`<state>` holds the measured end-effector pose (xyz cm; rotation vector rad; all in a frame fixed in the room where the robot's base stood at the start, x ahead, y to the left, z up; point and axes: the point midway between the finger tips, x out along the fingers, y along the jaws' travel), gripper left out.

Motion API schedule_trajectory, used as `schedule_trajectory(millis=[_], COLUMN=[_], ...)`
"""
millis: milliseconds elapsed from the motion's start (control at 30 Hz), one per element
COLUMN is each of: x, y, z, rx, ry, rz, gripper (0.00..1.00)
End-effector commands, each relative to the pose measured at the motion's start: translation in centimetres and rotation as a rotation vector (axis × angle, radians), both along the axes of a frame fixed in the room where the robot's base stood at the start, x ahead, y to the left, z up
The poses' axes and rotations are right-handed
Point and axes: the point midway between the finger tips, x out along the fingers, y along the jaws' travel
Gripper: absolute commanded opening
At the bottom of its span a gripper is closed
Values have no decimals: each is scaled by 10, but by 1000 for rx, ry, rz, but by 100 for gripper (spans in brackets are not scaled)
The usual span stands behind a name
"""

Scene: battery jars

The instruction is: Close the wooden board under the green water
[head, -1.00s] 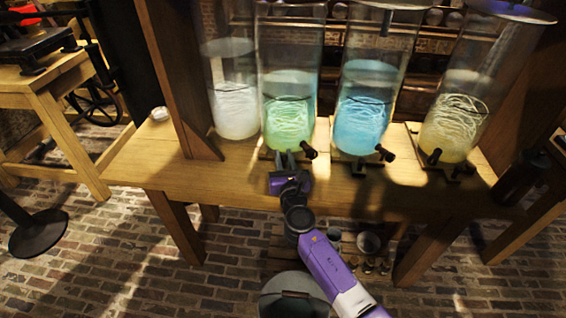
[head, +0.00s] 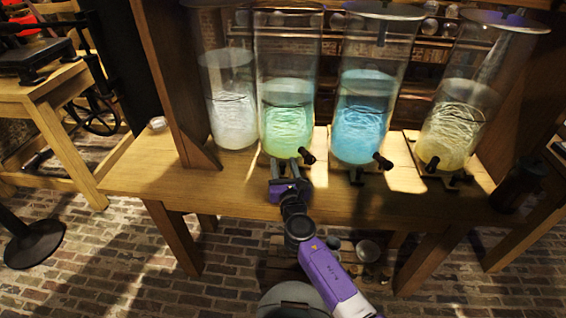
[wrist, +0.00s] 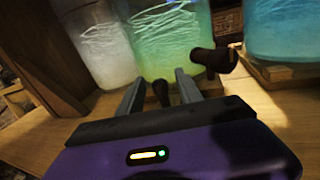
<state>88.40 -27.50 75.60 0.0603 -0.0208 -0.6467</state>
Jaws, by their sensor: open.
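The jar of green water (head: 287,125) stands on the wooden table between the white and blue jars. It also shows in the wrist view (wrist: 170,45), with a dark knob (wrist: 214,61) at its lower right. My gripper (head: 286,166) is at the front of this jar, just over the table. In the wrist view my gripper (wrist: 160,90) is open, its two grey fingers on either side of a small dark peg (wrist: 161,93) under the jar. I cannot tell if the fingers touch the peg. The wooden board under the green jar is mostly hidden by my gripper.
The white jar (head: 231,100), blue jar (head: 361,120) and yellow jar (head: 455,125) stand beside it on the table (head: 140,178). Dark knobs stick out at the front of the blue and yellow jars. A wooden post (head: 165,80) rises at the left. The table's front left is clear.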

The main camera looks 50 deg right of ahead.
Motion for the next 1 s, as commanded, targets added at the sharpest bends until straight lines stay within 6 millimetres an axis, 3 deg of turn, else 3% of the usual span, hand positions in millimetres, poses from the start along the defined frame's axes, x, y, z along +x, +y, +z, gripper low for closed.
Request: schedule_trajectory(millis=[400,1000], x=[-47,-52], y=[35,38], z=[-1,0], rx=[2,1], ry=[0,-1], rz=[-1,-1], gripper=[42,42])
